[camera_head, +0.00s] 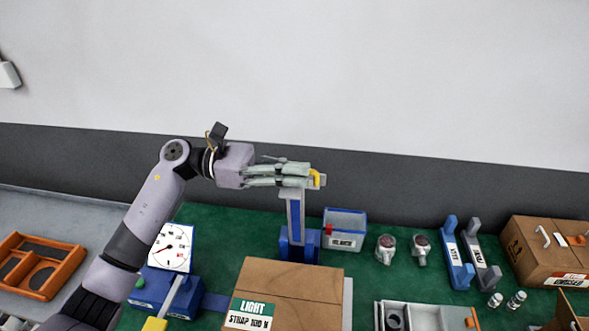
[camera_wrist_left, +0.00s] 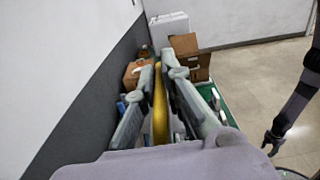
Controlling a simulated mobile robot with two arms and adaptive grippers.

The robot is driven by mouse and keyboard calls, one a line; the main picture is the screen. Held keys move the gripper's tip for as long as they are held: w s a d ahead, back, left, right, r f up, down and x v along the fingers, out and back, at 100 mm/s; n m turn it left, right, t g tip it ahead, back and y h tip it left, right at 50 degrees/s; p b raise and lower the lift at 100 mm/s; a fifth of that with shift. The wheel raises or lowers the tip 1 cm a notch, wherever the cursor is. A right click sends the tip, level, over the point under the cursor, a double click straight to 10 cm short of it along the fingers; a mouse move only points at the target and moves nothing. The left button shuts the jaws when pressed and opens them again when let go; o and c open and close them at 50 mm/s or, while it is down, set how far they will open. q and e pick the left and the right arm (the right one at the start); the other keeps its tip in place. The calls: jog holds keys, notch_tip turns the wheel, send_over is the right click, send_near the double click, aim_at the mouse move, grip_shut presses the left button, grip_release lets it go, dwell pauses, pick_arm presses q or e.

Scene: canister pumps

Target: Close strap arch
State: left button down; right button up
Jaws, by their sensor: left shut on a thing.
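The strap arch (camera_head: 296,218) is a blue and grey post with a grey top arm and a yellow handle (camera_head: 317,178). It stands behind the cardboard box (camera_head: 290,281) labelled LIGHT STRAP. My left gripper (camera_head: 306,176) reaches in from the left at the top of the arch, shut on the yellow handle. In the left wrist view the yellow bar (camera_wrist_left: 160,105) lies between the two fingers. The fingers hide part of the top arm. My right gripper (camera_wrist_left: 272,141) hangs at the right of the left wrist view, small and dark; its jaws are unclear.
A dial gauge (camera_head: 171,248) on a blue base stands left of the box. A clear blue-rimmed bin (camera_head: 345,230) stands right of the arch. Canister parts, blue and grey brackets (camera_head: 457,254), a grey tray (camera_head: 428,316) and a brown box (camera_head: 548,250) fill the right. An orange tray (camera_head: 40,264) lies far left.

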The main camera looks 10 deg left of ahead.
dwell(0.8)
pick_arm(q)
jog(key=shift+s+f+b, duration=0.35)
jog(key=shift+b, duration=0.4)
jog(key=s+f+m+b, duration=0.2)
jog(key=s+f+b, duration=0.3)
jog(key=s+b, duration=0.3)
jog(key=s+f+m+b, duration=0.2)
jog(key=s+f+b, duration=0.2)
jog(key=b, duration=1)
jog(key=shift+s+f, duration=0.35)
jog(key=shift+s, duration=1.5)
